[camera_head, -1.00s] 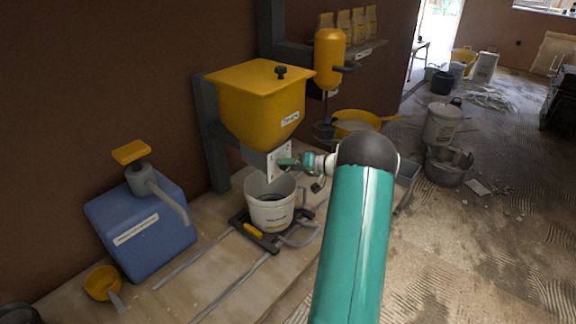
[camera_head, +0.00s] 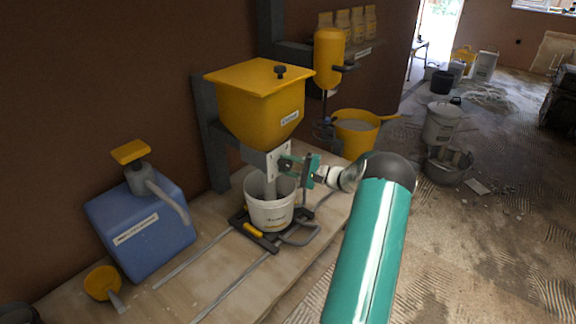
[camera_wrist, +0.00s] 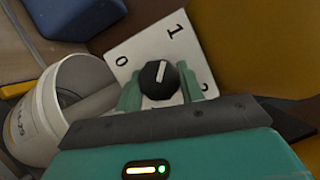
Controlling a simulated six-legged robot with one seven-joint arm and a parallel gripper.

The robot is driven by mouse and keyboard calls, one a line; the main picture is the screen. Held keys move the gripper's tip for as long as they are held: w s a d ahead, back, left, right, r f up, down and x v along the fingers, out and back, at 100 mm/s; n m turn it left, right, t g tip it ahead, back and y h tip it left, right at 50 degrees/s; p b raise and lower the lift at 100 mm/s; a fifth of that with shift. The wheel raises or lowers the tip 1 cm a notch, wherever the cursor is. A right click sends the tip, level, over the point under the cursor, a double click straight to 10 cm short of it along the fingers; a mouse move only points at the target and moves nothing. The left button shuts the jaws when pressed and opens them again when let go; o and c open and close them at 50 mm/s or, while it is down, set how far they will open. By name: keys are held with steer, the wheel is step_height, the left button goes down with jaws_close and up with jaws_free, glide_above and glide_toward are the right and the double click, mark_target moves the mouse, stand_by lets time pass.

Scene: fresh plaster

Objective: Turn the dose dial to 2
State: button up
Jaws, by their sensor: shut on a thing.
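The dose dial is a black knob (camera_wrist: 159,76) with a white pointer line, on a white plate (camera_wrist: 143,50) marked 0, 1 and a partly hidden 2. The pointer line aims roughly at the 1. My gripper (camera_wrist: 160,92) is shut on the knob, one green finger on each side. In the head view, my gripper (camera_head: 287,164) is at the plate (camera_head: 272,164) under the yellow hopper (camera_head: 262,105) and hides the knob. A white bucket (camera_head: 269,212) stands below. A grey column, seemingly material, runs from the hopper's outlet into it.
A blue canister (camera_head: 142,230) with a yellow-topped pump stands at the left, a yellow scoop (camera_head: 102,283) before it. A yellow tub (camera_head: 356,130) is behind my gripper. Rails (camera_head: 232,285) run along the bench. Buckets stand on the floor at right.

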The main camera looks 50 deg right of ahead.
steer(key=m+t, duration=0.1)
steer(key=m, duration=0.1)
steer(key=m+t, duration=0.1)
steer(key=m, duration=0.2)
steer(key=shift+f+h, duration=0.1)
steer(key=shift+h, duration=0.2)
steer(key=m+t+h, duration=0.1)
steer(key=m, duration=0.2)
steer(key=m+t+h, duration=0.1)
steer(key=m, duration=0.2)
steer(key=m+h, duration=0.1)
steer(key=m, duration=0.2)
steer(key=m+t+h, duration=0.1)
steer(key=m+h, duration=0.1)
steer(key=m, duration=0.1)
steer(key=shift+a+m, duration=0.15)
steer(key=shift+m, duration=0.25)
steer(key=shift+a+m+h, duration=0.1)
steer(key=shift+m+h, duration=0.9)
steer(key=shift+m, duration=0.7)
steer(key=shift+m+h, duration=1)
steer(key=shift+m, duration=0.7)
steer(key=o, duration=1)
